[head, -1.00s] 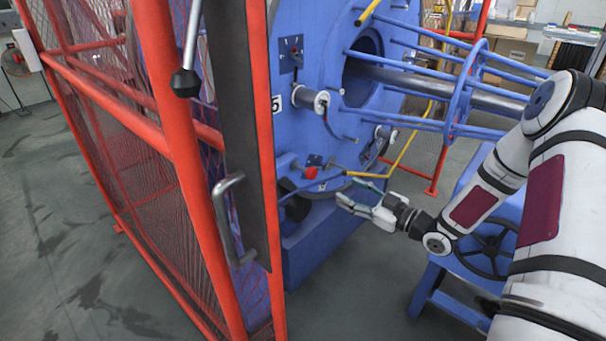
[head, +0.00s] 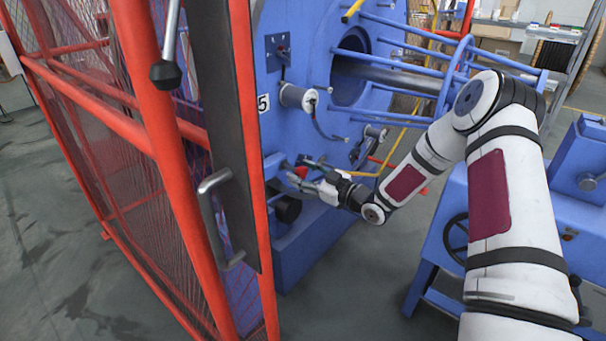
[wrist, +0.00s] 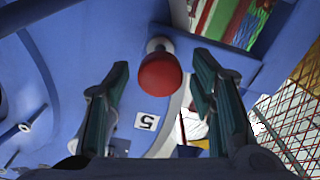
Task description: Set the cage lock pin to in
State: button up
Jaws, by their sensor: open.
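The cage lock pin shows as a round red knob (wrist: 160,74) on a short metal stem against the blue machine in the wrist view. In the head view the red knob (head: 301,172) is small, low on the blue machine face. My gripper (wrist: 160,85) is open, with one finger to the left of the knob and one to the right. No finger visibly touches the knob. In the head view my gripper (head: 308,180) is right at the knob and partly overlaps it. How far the pin is pushed in cannot be told.
A red mesh guard (head: 95,130) with a grey handle (head: 218,220) stands to the left, close to the machine. A blue cage (head: 455,85) of rods projects at upper right. A blue stand with a handwheel (head: 457,240) is at lower right. Grey floor lies between.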

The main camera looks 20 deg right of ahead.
aim_at(294, 169)
grip_shut()
jog(key=b+x, duration=0.1)
jog(key=x, duration=0.2)
jog(key=shift+w+a, duration=0.1)
jog(key=shift+a, duration=0.05)
jog(key=shift+w+b, duration=0.1)
jog(key=shift+b, duration=0.2)
grip_release()
jog(key=v, duration=1.2)
